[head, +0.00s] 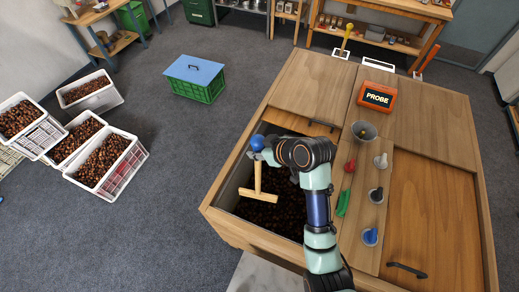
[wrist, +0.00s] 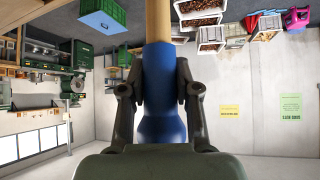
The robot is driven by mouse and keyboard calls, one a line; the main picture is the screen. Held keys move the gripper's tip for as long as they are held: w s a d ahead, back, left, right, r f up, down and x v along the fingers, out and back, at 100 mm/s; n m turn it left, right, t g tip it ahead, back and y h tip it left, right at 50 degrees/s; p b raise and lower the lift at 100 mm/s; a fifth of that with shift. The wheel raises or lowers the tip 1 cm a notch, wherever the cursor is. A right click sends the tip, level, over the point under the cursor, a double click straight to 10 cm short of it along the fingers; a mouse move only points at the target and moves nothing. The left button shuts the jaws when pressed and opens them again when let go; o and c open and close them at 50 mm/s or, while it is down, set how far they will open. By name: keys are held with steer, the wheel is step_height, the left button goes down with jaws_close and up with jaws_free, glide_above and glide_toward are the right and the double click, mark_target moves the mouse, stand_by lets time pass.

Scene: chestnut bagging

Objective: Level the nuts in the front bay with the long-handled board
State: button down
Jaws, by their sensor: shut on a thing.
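The long-handled board (head: 257,196) is a pale wooden T shape with a blue grip at its top. My gripper (head: 262,150) is shut on the blue grip (wrist: 158,85), and the wooden shaft runs up out of the wrist view. The board hangs crosspiece down over the front bay (head: 227,200), an open compartment of the wooden bench. Brown nuts (head: 275,217) lie in the bay below and beside the crosspiece. I cannot tell whether the crosspiece touches them. My arm hides the right part of the bay.
Wooden lids cover the other bays (head: 433,200). An orange PROBE box (head: 378,95) stands on the bench top. A central strip holds a grey funnel (head: 364,131) and several coloured-handled tools right of my arm. White crates (head: 105,160) of nuts stand on the floor at left.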

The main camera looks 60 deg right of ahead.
steer(key=w+d+b, duration=0.1)
steer(key=d+b, duration=0.3)
steer(key=d, duration=1)
steer(key=shift+w+b, duration=0.3)
steer(key=shift+b, duration=0.05)
steer(key=shift+r, duration=0.1)
step_height(320, 180, up, 11)
steer(key=p, duration=0.4)
steer(key=shift+p, duration=0.35)
